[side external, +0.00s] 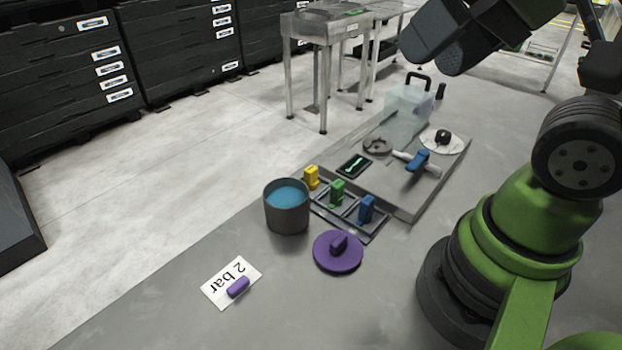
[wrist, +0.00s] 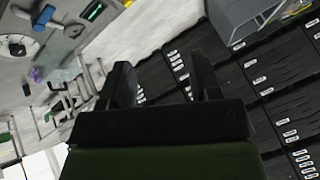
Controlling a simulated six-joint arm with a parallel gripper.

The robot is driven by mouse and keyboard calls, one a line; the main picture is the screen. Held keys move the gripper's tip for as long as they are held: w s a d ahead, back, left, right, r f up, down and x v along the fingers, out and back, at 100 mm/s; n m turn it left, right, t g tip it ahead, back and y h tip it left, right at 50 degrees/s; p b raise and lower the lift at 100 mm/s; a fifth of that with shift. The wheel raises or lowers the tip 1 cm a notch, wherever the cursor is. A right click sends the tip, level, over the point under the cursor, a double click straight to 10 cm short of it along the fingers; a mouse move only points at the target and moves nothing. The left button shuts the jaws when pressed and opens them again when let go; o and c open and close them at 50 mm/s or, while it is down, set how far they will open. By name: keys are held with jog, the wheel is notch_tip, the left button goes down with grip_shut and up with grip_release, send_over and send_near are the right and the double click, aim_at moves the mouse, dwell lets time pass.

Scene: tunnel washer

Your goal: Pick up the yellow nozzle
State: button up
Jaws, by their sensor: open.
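The yellow nozzle (side external: 311,177) stands upright in the far-left slot of a dark tray (side external: 373,234), just behind the grey pot. A green nozzle (side external: 337,192) and a blue nozzle (side external: 366,208) stand in the same tray to its right. My gripper (wrist: 160,84) is open and empty in the wrist view, pointed out over the floor and the dark drawer cabinets. In the side view the arm's upper part is high at the top right, well away from the nozzles, and the fingertips cannot be made out there.
A grey pot with blue contents (side external: 287,212) stands close beside the yellow nozzle. A purple lid (side external: 338,252) and a "2 bar" card (side external: 222,292) with a purple piece lie in front. A blue-handled valve (side external: 418,161) and clear container (side external: 408,108) sit behind.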

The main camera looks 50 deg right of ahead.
jog(key=n+g+h, duration=0.2)
jog(key=n+g, duration=0.1)
jog(key=g, duration=0.3)
send_over(311, 168)
jog(key=s, duration=0.1)
notch_tip(311, 168, down, 14)
jog(key=shift+n+g, duration=0.5)
jog(key=shift+g, duration=0.1)
jog(key=f, duration=0.6)
jog(key=w+f, duration=0.1)
jog(key=f, duration=0.2)
jog(key=shift+w+d+f, duration=0.1)
jog(key=shift+d+f, duration=0.05)
jog(key=shift+f, duration=0.25)
jog(key=f, duration=0.5)
jog(key=shift+a+f, duration=0.2)
jog(key=shift+f, duration=0.15)
jog(key=shift+c, duration=0.2)
jog(key=c, duration=0.9)
